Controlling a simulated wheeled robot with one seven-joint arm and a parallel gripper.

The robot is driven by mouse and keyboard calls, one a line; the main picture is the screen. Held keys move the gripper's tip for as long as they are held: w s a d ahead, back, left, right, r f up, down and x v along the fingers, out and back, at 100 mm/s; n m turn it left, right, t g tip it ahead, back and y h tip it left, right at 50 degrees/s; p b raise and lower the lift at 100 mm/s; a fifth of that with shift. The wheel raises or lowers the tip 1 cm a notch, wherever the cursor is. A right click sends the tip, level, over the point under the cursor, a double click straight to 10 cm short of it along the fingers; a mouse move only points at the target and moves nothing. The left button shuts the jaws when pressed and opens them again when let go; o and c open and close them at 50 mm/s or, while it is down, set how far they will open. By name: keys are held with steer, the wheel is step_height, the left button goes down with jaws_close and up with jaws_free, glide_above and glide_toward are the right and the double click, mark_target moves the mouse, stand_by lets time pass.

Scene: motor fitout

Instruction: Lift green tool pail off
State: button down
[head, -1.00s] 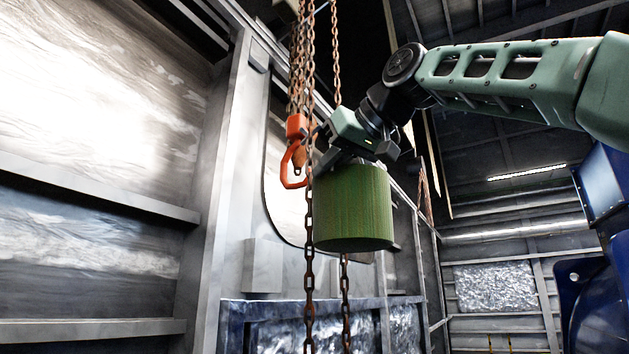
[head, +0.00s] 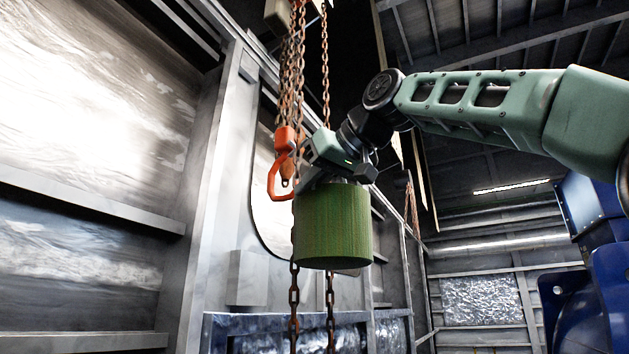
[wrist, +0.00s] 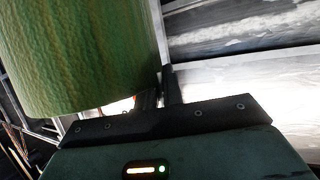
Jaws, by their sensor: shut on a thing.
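The green pail (head: 333,228) hangs upright below my gripper (head: 322,172) in the head view. Its rim and handle are mostly hidden by the gripper. My gripper is shut on the pail near its top. An orange hook (head: 280,178) on the chains is just left of the gripper and pail; I cannot tell whether the pail touches it. In the wrist view the pail (wrist: 75,55) fills the upper left, and the dark gripper fingers (wrist: 160,92) stand beside its edge. What they grasp is not clear there.
Rusty chains (head: 325,75) hang close behind and left of the pail, running above and below it. A grey wall with ledges (head: 80,190) is at left. A blue frame (head: 260,325) lies below. A blue machine (head: 595,260) stands at right. Open room lies right of the pail.

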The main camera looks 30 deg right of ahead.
steer(key=w+r+p+x, duration=0.1)
steer(key=p+x, duration=0.3)
steer(key=x, duration=1.2)
steer(key=shift+a+r, duration=0.2)
steer(key=shift+r, duration=0.45)
stand_by(1.5)
steer(key=shift+s+d+r+p, duration=0.1)
steer(key=shift+r+p, duration=0.05)
steer(key=shift+p, duration=0.15)
steer(key=shift+s+d+r+p, duration=0.1)
steer(key=shift+d+r+p, duration=0.1)
steer(key=shift+r+p, duration=0.25)
steer(key=shift+s+d+r+p, duration=0.2)
steer(key=shift+r+p, duration=0.1)
steer(key=shift+r, duration=0.2)
steer(key=shift+s+d, duration=0.1)
steer(key=shift+s+d+r+b, duration=0.1)
steer(key=shift+s+d+b, duration=0.8)
steer(key=shift+s, duration=0.4)
steer(key=shift+s+d, duration=0.1)
steer(key=shift+d, duration=0.05)
